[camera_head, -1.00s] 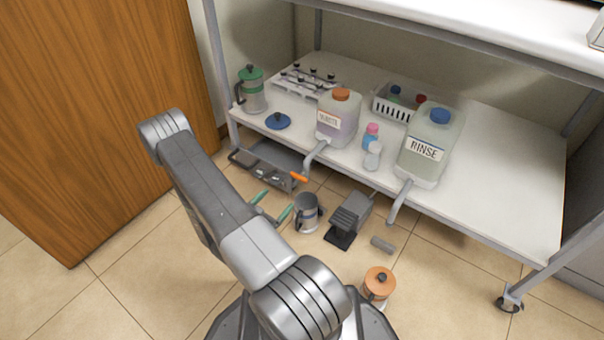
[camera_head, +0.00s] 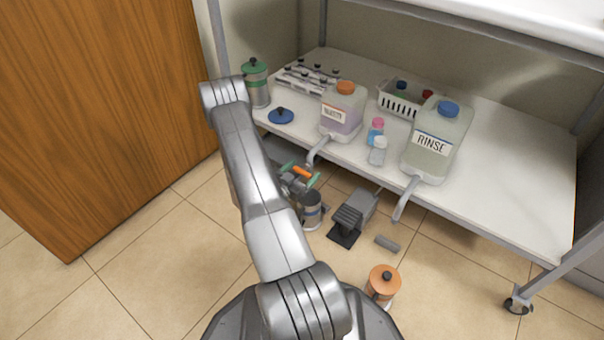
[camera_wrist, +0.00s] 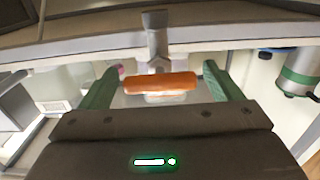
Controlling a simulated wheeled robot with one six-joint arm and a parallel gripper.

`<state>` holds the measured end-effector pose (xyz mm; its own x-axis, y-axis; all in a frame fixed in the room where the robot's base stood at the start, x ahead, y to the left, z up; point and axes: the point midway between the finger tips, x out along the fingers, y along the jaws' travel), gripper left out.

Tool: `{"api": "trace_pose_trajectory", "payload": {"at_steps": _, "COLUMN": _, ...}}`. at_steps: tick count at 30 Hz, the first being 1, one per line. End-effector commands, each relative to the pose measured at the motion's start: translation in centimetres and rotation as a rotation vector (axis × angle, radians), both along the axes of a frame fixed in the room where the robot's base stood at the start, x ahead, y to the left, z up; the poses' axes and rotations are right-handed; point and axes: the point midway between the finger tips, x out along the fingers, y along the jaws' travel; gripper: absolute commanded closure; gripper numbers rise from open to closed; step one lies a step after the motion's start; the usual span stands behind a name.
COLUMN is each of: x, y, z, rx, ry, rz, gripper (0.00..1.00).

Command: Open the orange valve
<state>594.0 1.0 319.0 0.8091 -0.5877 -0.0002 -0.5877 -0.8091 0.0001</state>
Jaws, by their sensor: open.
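The orange valve (camera_wrist: 160,83) is a short orange bar handle under a grey spout, in the middle of the wrist view. In the head view the orange valve (camera_head: 302,171) shows small below the shelf's front edge, near the waste jug (camera_head: 341,113) with the orange cap. My gripper (camera_wrist: 155,80) is open, with one green finger on each side of the valve and a visible space at both ends. In the head view my gripper (camera_head: 298,176) is at the valve, partly hidden by my own arm. Contact cannot be told.
A rinse jug (camera_head: 434,140) with a spout stands on the white shelf (camera_head: 505,170). Below are a metal mug (camera_head: 311,209), a grey pedal-like object (camera_head: 354,216), a small grey cylinder (camera_head: 387,243) and an orange-lidded pot (camera_head: 383,283). Wooden panel (camera_head: 100,110) at left.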

Motion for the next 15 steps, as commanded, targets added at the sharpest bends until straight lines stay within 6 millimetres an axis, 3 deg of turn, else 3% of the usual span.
{"api": "trace_pose_trajectory", "payload": {"at_steps": 6, "x": 0.01, "y": 0.01, "z": 0.02, "rx": 0.0, "ry": 0.0, "rz": 0.0, "gripper": 0.15}}
{"api": "trace_pose_trajectory", "payload": {"at_steps": 13, "x": -0.01, "y": 0.02, "z": 0.01, "rx": 0.0, "ry": 0.0, "rz": 0.0, "gripper": 0.59}}
{"api": "trace_pose_trajectory", "payload": {"at_steps": 15, "x": -0.02, "y": 0.02, "z": 0.0, "rx": -0.001, "ry": 0.001, "rz": 0.0, "gripper": 0.59}}
